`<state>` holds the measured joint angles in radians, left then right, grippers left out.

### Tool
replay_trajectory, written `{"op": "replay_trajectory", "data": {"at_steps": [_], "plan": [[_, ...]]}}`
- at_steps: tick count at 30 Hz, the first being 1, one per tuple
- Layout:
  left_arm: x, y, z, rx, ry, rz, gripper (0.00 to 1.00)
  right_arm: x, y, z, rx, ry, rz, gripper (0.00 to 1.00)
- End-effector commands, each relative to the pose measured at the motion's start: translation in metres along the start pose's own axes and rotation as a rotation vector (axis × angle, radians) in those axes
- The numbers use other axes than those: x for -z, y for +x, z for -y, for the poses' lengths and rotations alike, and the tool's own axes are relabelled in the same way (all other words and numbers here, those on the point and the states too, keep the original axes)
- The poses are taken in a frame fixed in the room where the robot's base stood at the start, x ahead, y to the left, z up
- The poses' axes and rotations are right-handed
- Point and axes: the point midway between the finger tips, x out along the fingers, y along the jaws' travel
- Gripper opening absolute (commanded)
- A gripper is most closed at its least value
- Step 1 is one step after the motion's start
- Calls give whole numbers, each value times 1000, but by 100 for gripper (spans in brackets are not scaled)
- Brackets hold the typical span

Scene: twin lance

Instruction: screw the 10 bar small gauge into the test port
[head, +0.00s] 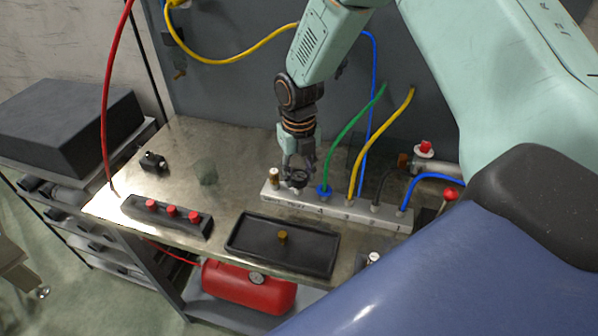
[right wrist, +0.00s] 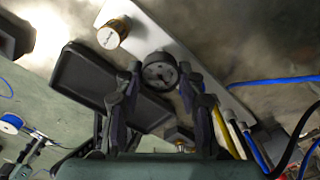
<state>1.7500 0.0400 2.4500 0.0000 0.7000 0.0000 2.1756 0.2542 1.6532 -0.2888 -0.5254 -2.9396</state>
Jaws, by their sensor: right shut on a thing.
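My right gripper (head: 297,172) points down over the left part of the light grey manifold block (head: 340,211). Its fingers are shut on a small dark round gauge (head: 299,177). In the right wrist view the gauge (right wrist: 160,72) shows its dial between the fingertips (right wrist: 160,85), close above the block (right wrist: 205,70). The gauge's lower end and the port under it are hidden, so I cannot tell whether they touch. A brass-and-white fitting (head: 274,177) stands on the block's left end, beside the gauge. My left gripper is not in view.
Green, yellow and blue hoses rise from the block to the right of the gripper. A black tray (head: 238,244) holding a small brass piece (head: 283,237) lies in front. A black strip with red knobs (head: 172,211) and a small black fitting (head: 152,161) lie left.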

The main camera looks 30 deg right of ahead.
Motion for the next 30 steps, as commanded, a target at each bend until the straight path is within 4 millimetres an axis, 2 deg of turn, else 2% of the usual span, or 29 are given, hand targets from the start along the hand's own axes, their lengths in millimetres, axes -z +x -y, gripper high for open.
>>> {"op": "replay_trajectory", "data": {"at_steps": [1,7,11,30], "plan": [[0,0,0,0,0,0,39,0,0,0,0,0,0,19],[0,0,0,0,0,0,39,0,0,0,0,1,0,2],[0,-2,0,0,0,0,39,0,0,0,0,27,0,0],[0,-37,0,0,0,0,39,1,-1,0,1,760,-2,0]]}}
